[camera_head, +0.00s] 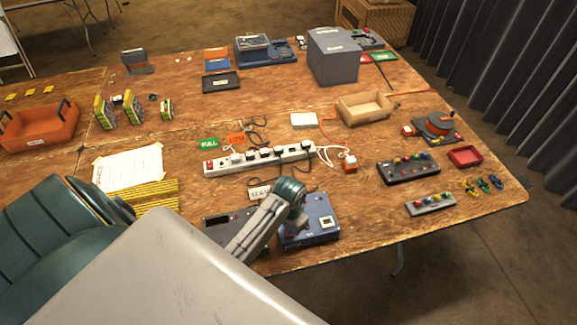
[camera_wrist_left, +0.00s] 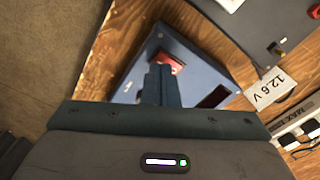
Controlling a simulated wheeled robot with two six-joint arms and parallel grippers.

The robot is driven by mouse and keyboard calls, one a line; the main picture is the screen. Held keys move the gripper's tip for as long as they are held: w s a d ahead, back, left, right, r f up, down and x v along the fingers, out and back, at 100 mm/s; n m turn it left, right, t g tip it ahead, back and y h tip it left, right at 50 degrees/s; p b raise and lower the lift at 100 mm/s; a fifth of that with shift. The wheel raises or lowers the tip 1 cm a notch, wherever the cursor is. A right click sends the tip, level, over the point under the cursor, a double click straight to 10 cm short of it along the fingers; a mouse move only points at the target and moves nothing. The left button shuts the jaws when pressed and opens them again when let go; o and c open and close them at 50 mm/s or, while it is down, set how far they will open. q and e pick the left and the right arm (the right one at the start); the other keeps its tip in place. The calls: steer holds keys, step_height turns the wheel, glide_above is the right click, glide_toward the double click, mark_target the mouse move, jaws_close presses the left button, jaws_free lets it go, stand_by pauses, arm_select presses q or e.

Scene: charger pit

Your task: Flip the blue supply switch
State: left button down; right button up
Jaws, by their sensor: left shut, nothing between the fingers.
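The blue supply (camera_head: 318,208) is a low blue box at the table's front edge, partly covered by my left arm in the head view. It also shows in the wrist view (camera_wrist_left: 205,72), with a dark display window (camera_wrist_left: 213,97) and a red switch (camera_wrist_left: 172,62). My left gripper (camera_wrist_left: 161,68) is shut and empty. Its fingertips overlap the near side of the red switch in the wrist view; I cannot tell whether they touch it. The switch's setting is unclear. My right gripper is not in view.
A white label reading 12.6 V (camera_wrist_left: 268,90) lies beside the supply. A dark panel box (camera_head: 222,226) stands close to its left. A white power strip (camera_head: 258,158) with plugs and cables lies behind. Bare table (camera_head: 350,205) shows to the right.

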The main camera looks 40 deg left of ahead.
arm_select(q)
steer(key=shift+f, duration=0.15)
stand_by(0.6)
steer(key=shift+f+b, duration=0.35)
steer(key=shift+f, duration=0.5)
stand_by(0.3)
steer(key=shift+r+p, duration=0.95)
steer(key=shift+r, duration=2.6)
steer(key=shift+f, duration=0.1)
